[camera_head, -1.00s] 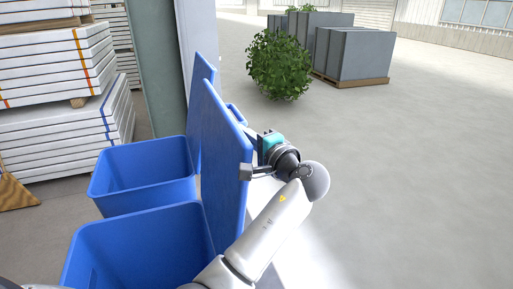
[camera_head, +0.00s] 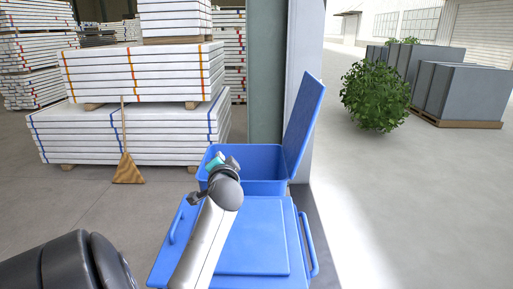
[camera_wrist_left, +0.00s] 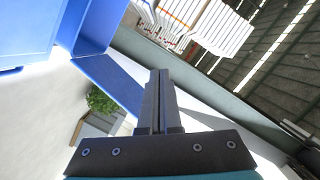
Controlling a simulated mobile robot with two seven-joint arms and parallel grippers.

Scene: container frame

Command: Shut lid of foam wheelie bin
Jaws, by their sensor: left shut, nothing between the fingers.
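Two blue wheelie bins stand one behind the other in the head view. The near bin's lid (camera_head: 255,235) lies down over its top, with a handle on its left side. Whether it is fully seated I cannot tell, as my arm covers part of it. The far bin (camera_head: 262,187) is open, its lid (camera_head: 303,125) standing up on the right. No label shows which bin is for foam. My left gripper (camera_head: 216,160) is above the near bin's far edge, by the far bin's opening. Its fingers (camera_wrist_left: 160,100) are shut and empty in the wrist view. My right gripper is out of view.
A grey pillar (camera_head: 268,80) stands behind the bins. Stacked white panels (camera_head: 135,130) and a broom (camera_head: 127,165) are at the left. A bush (camera_head: 376,97) and grey crates (camera_head: 460,92) stand at the back right. The floor right of the bins is clear.

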